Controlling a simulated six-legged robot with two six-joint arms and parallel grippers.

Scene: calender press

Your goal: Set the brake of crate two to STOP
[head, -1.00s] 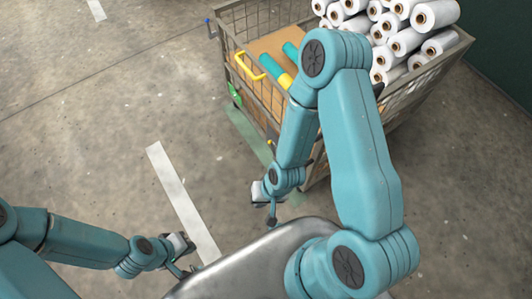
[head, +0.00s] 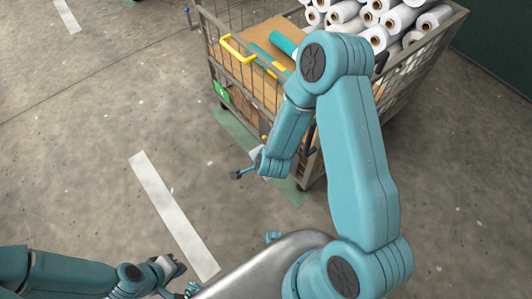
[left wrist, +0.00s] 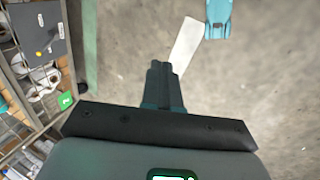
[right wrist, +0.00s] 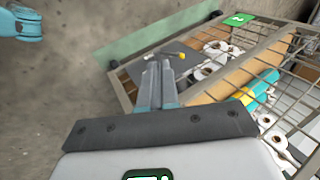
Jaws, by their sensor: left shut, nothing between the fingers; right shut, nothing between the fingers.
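Crate two (head: 262,92) is a wire-mesh cart at the upper middle of the head view, with a green label (right wrist: 238,19) on its side. A dark plate with a yellow-knobbed lever, likely its brake (right wrist: 181,55), shows beyond the fingers in the right wrist view. The yellow knob (head: 264,138) also shows low on the crate's near side in the head view. The lever's setting is too small to read. My right gripper (head: 238,174) is shut and empty, left of the crate's near corner. My left gripper (head: 180,288) is shut and empty at the bottom, apart from the crate.
White rolls (head: 390,18) are piled at the crate's back right. Cardboard and teal-and-yellow tubes lie inside it. A yellow handle (head: 237,49) is on its rim. A green floor strip (head: 232,124) runs beneath it.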

